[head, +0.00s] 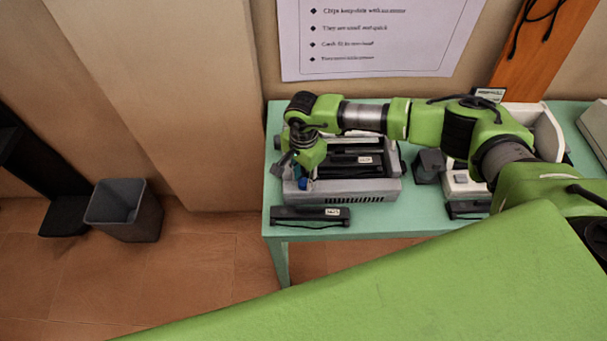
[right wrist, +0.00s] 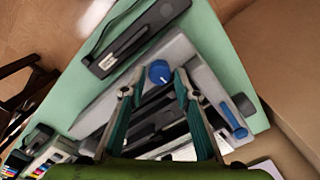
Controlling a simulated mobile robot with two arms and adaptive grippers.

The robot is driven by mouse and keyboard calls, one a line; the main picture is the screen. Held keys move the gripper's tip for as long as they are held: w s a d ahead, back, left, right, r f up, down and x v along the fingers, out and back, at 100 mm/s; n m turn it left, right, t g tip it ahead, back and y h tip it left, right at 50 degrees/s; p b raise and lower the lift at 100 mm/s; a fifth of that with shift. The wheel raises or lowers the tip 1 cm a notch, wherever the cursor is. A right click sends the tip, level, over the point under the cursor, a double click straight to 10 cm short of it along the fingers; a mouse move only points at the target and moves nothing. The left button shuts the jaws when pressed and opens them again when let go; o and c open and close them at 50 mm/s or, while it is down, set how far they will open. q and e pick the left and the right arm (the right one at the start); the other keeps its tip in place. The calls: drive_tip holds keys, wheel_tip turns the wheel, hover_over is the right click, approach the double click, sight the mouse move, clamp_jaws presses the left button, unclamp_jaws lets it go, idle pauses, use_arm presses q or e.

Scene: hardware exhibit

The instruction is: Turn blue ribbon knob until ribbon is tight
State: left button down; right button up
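A grey printer-like machine (head: 345,190) with a dark cartridge in its middle sits on the green table. My right gripper (head: 287,162) reaches down over the machine's left side. In the right wrist view its two fingers (right wrist: 158,80) are apart, with the knob in the gap near their tips. I cannot tell whether either finger touches it. The ribbon itself is not clear. My left gripper is not in view.
A black cartridge (head: 310,216) lies on the green table (head: 410,212) in front of the machine. A dark block (head: 429,165) and a white device (head: 463,185) stand to the right. A grey bin (head: 125,210) is on the floor at left. A poster (head: 375,40) hangs behind.

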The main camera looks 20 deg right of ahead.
drive_tip(key=shift+f, duration=0.5)
drive_tip(key=shift+c, duration=0.5)
clamp_jaws()
